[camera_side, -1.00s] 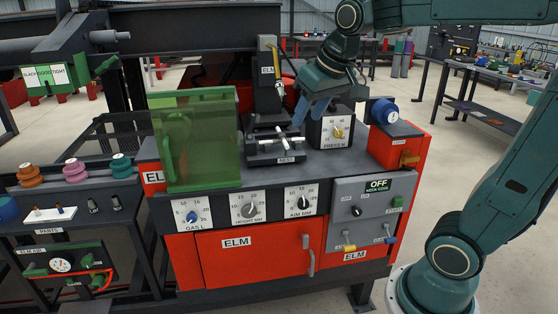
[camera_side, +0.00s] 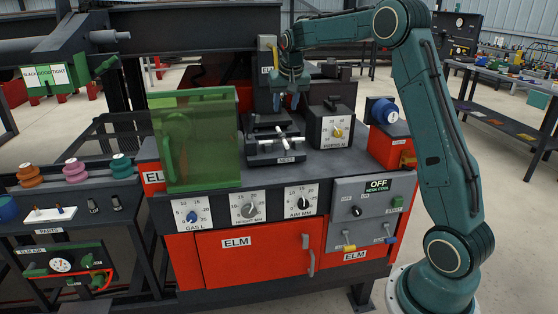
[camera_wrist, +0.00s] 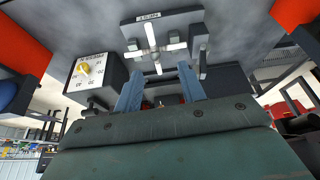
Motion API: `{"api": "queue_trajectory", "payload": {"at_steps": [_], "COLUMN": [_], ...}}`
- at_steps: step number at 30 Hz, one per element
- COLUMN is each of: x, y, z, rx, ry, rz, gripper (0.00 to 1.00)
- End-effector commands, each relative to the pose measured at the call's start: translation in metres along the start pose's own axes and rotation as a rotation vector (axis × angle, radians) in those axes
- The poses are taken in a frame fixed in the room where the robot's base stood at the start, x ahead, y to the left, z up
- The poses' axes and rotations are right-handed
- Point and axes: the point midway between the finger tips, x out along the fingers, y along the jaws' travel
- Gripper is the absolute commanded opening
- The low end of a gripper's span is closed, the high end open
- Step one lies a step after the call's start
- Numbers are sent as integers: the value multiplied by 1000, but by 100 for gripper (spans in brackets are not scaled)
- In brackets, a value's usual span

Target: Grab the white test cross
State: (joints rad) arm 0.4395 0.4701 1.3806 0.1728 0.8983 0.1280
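The white test cross (camera_side: 284,143) sits on the dark nest fixture (camera_side: 262,158) on top of the red welder cabinet. In the wrist view the white cross (camera_wrist: 153,50) lies ahead of the fingertips, on the labelled nest plate (camera_wrist: 133,32). My gripper (camera_side: 287,103) is above and behind the cross in the side view, pointing down. In the wrist view its two blue fingers (camera_wrist: 158,78) are apart with nothing between them. The fingers are clear of the cross.
A dark dial box (camera_side: 330,128) stands close to the right of the nest. A green translucent screen (camera_side: 200,140) stands to the left. A blue-capped spool (camera_side: 384,111) is at the right. The grey cabinet top in front of the nest is clear.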

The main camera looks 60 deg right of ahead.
Motion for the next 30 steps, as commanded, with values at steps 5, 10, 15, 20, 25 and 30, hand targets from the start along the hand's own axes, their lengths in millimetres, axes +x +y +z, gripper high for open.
{"api": "queue_trajectory", "payload": {"at_steps": [5,10,15,20,25,30], "x": [28,36,38,47,68,94], "y": [13,17,17,18,18,18], "z": [-17,-22,-22,-21,-20,-20], "rx": [43,57,57,57,56,56], "ry": [-6,-6,-7,-9,-10,-9], "rz": [20,26,26,27,27,26], "gripper": [40,40,40,40,40,40]}}
